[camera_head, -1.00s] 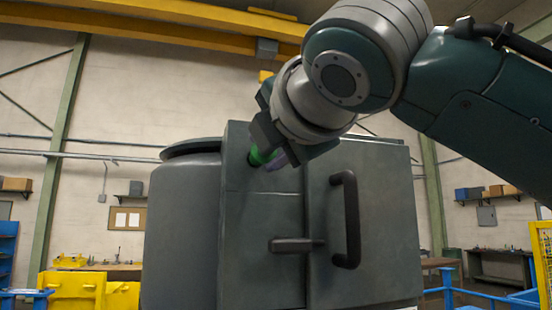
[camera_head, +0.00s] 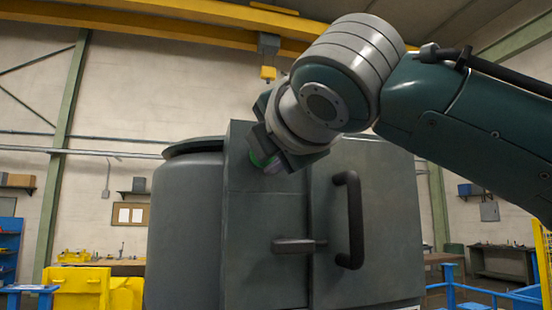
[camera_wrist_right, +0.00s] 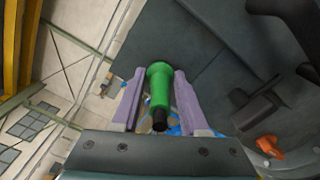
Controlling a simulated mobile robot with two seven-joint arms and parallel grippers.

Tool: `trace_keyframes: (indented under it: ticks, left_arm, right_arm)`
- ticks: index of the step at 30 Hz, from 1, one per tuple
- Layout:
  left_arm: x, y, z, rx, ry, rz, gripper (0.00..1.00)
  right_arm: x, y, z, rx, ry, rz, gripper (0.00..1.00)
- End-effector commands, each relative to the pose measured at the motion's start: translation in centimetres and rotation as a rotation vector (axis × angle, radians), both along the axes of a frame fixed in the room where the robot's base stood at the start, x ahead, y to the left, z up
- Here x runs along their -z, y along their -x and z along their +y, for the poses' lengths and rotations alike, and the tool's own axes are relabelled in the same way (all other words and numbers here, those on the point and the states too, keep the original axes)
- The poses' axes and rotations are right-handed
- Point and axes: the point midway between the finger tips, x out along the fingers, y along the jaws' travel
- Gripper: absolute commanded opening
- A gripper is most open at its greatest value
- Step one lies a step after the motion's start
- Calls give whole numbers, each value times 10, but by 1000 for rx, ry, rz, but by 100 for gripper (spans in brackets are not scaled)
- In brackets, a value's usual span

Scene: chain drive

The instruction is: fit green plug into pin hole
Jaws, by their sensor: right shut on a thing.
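The green plug (camera_wrist_right: 159,84) sits between the two pale purple fingers of my right gripper (camera_wrist_right: 159,98) in the wrist view. It has a wider green end away from the palm and a dark end near the palm. In the head view my right gripper (camera_head: 274,163) is in front of the upper part of the grey housing (camera_head: 265,220), with a little green of the plug (camera_head: 256,160) showing. I cannot tell whether the plug touches the housing. I cannot make out the pin hole in either view. My left gripper is not in view.
A dark bar handle (camera_head: 349,220) and a lever (camera_head: 298,245) stick out from the housing below and right of my right gripper. A rounded grey drum (camera_head: 185,230) adjoins on the left. Blue railings (camera_head: 490,292) stand at the lower right.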

Motion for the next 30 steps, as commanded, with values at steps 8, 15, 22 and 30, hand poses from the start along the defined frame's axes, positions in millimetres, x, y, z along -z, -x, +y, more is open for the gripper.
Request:
trace_keyframes:
  ticks: [8, 15, 22, 30]
  left_arm:
    - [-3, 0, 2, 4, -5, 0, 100]
    - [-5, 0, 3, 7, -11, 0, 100]
    - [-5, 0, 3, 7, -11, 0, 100]
    - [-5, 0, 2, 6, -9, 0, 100]
  right_arm:
    - [-1, -7, 2, 0, 0, -1, 0]
    - [-1, -12, 4, 0, 0, -1, 0]
    - [-1, -13, 5, 0, 0, -1, 63]
    - [0, -13, 4, 0, 0, 0, 79]
